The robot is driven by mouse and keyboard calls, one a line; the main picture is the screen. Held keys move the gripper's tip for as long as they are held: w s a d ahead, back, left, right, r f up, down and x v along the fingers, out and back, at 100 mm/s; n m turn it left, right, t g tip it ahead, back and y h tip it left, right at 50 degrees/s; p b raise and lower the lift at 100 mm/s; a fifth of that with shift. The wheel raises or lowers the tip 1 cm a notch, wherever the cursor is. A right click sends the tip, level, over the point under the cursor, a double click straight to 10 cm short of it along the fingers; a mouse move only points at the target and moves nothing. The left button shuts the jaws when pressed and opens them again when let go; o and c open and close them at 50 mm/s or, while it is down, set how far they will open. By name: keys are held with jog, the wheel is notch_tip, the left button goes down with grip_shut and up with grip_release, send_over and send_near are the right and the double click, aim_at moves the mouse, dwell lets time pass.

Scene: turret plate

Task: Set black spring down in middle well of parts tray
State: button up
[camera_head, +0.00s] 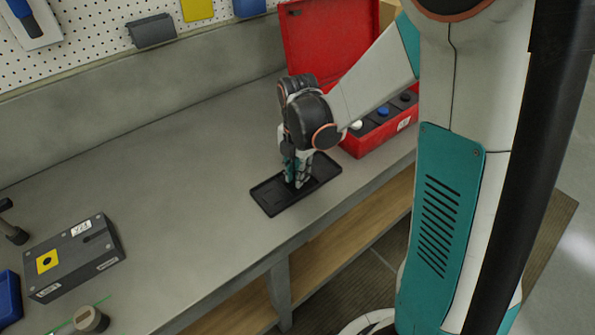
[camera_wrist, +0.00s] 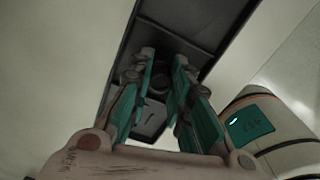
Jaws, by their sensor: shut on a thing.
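The parts tray (camera_head: 267,200) is a long, shallow black tray with wells, lying on the grey bench. My gripper (camera_head: 297,183) points down over the middle of the tray, with its fingertips low, at or just above it. In the wrist view the fingers of my gripper (camera_wrist: 160,88) close on a small dark piece, the black spring (camera_wrist: 158,82), mostly hidden between the teal pads. The tray (camera_wrist: 196,18) runs behind the fingertips there, with a divider and an empty-looking dark well. I cannot tell whether the spring touches the well floor.
An open red box (camera_head: 372,138) with knobs stands just behind and right of the tray. A grey block with a yellow square (camera_head: 75,258) and a round part (camera_head: 90,319) lie at left. The bench between is clear; its front edge runs close to the tray.

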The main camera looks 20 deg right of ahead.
jog(key=shift+f, duration=0.2)
jog(key=o, duration=0.9)
jog(key=shift+o, duration=0.2)
notch_tip(320, 180, up, 12)
jog(key=shift+r, duration=0.1)
dwell(0.3)
jog(key=s+r+m+t, duration=0.2)
jog(key=s+m, duration=0.5)
jog(key=m, duration=0.5)
jog(key=s+r+m+t, duration=0.2)
jog(key=s+m+t, duration=0.3)
jog(key=s+m, duration=0.3)
jog(key=m, duration=0.4)
jog(key=shift+r, duration=0.35)
